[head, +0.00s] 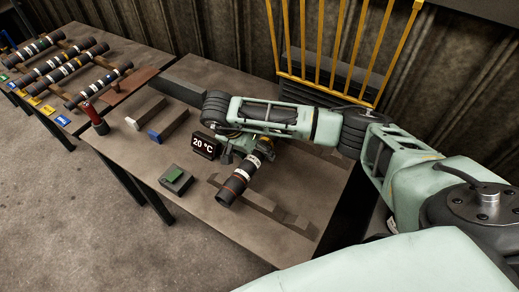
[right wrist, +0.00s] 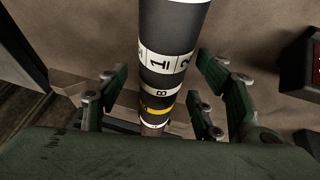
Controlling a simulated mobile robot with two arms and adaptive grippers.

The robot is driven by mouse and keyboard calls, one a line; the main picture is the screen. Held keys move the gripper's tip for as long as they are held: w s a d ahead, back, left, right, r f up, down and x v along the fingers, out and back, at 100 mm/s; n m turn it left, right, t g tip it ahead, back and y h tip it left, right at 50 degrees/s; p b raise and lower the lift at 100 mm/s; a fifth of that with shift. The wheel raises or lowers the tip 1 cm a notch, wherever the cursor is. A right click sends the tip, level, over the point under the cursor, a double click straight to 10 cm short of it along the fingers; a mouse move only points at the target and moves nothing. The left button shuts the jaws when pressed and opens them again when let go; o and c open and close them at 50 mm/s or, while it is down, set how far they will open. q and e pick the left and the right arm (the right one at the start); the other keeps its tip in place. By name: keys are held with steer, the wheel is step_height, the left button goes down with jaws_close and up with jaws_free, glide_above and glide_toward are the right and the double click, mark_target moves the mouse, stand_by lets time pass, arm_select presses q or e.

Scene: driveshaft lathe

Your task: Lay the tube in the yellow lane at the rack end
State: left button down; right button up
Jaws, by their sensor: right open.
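In the right wrist view the tube (right wrist: 170,50) has white numbered bands and a yellow band. My right gripper (head: 245,148) is over its far part, with open fingers on both sides of it. I cannot tell whether they touch it. The rack (head: 130,86) at the upper left holds several similar tubes. A yellow tag (head: 47,110) and a blue tag (head: 62,121) mark its front edge. My left gripper is out of view.
A 20 °C display (head: 204,146) stands just left of my right gripper. A box with a green top (head: 175,179), a red-topped tool (head: 95,117) and a blue-ended block (head: 155,136) are on the table. Yellow bars (head: 345,45) rise behind it.

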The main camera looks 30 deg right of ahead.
steer(key=shift+f, duration=0.2)
jaws_close()
stand_by(0.6)
steer(key=shift+w+r, duration=0.1)
steer(key=shift+w, duration=0.05)
